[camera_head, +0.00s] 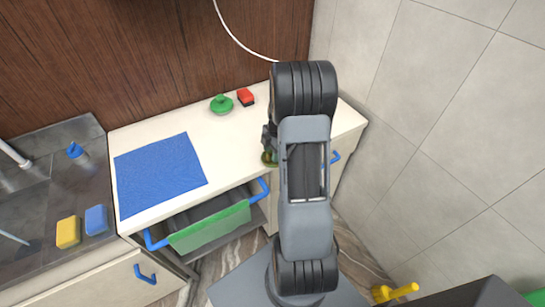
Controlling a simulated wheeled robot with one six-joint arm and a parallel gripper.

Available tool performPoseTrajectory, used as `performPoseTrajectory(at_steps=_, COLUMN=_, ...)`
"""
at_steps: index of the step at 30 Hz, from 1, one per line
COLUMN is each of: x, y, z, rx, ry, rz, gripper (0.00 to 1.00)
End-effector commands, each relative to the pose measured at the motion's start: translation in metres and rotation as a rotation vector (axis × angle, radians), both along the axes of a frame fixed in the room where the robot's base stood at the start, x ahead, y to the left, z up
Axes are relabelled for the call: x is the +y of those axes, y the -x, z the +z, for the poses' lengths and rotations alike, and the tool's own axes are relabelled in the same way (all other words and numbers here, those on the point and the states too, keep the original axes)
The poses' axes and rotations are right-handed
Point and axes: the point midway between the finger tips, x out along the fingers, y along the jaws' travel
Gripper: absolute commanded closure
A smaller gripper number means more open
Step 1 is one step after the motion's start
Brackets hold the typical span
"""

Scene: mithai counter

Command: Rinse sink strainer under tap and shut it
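The sink (28,205) is at the far left, dark grey and partly cut off by the picture edge. A pale metal tap spout (14,154) reaches in over it; I cannot tell whether water runs. My gripper (268,148) is low over the right part of the white counter, partly hidden by my arm. A small olive-green round thing (269,160) is at its fingertips; I cannot tell whether it is held or is the strainer. A green round knobbed thing (221,104) sits on the counter behind, apart from the gripper.
A red block (245,97) is beside the green knobbed thing. A blue cloth (158,174) lies on the counter (225,160). Yellow (68,232) and blue (96,220) sponges and a blue-topped bottle (76,152) are near the sink. A green towel (210,226) hangs in front.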

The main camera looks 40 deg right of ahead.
Motion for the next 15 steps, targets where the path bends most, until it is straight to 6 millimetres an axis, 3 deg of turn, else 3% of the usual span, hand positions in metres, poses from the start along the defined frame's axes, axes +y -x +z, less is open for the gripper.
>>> performPoseTrajectory(at_steps=2, x=0.0000, y=0.0000, z=0.0002, rx=0.000, ry=0.000, rz=0.000, gripper=0.55)
performPoseTrajectory(at_steps=15, x=-0.0001, y=-0.0001, z=0.0004, rx=0.000, ry=0.000, rz=0.000, gripper=0.98)
